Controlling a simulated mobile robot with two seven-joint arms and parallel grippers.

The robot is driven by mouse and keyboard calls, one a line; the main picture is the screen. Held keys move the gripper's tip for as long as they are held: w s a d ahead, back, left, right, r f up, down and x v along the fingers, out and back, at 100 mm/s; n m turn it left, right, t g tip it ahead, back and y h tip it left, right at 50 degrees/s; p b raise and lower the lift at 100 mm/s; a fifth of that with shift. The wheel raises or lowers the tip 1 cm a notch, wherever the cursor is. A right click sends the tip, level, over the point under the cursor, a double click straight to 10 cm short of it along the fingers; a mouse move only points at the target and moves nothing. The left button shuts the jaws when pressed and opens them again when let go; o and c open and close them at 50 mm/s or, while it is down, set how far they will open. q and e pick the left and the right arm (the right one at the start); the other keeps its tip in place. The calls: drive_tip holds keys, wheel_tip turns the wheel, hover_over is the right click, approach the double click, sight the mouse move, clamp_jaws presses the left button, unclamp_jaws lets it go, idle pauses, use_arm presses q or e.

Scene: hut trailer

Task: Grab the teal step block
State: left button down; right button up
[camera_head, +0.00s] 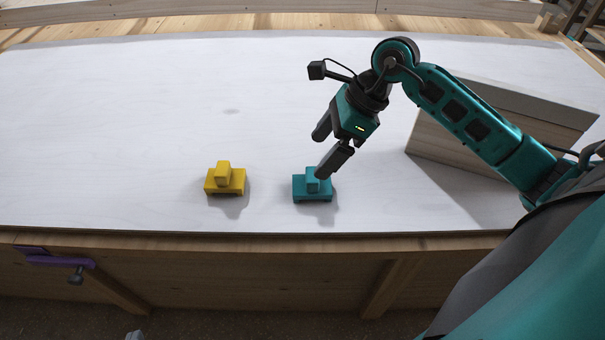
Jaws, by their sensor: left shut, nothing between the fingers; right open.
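The teal step block (313,189) sits on the white-grey tabletop near its front edge, a small stepped shape with a raised part on a wider base. My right gripper (328,147) comes in from the right and is open, its two dark fingers spread apart and pointing down and left. One fingertip shows just above and right of the teal block's raised part and overlaps it slightly in the picture; I cannot tell whether they touch. Nothing is between the fingers. My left gripper cannot be made out.
A yellow step block (226,181) sits left of the teal one. A large wooden box (459,148) stands behind my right arm. A purple clamp (58,260) is on the table's front side. A small grey part at the bottom edge is cut off and unclear.

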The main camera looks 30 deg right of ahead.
sight(309, 180)
drive_tip(key=shift+h, duration=0.8)
drive_tip(key=d+x, duration=0.1)
drive_tip(key=x, duration=0.6)
drive_tip(key=d+b+x, duration=0.1)
drive_tip(key=x, duration=0.3)
drive_tip(key=shift+w+d+f, duration=0.15)
drive_tip(key=shift+w+f, duration=0.2)
drive_tip(key=shift+f, duration=0.4)
drive_tip(key=shift+c, duration=0.4)
drive_tip(key=c, duration=1.1)
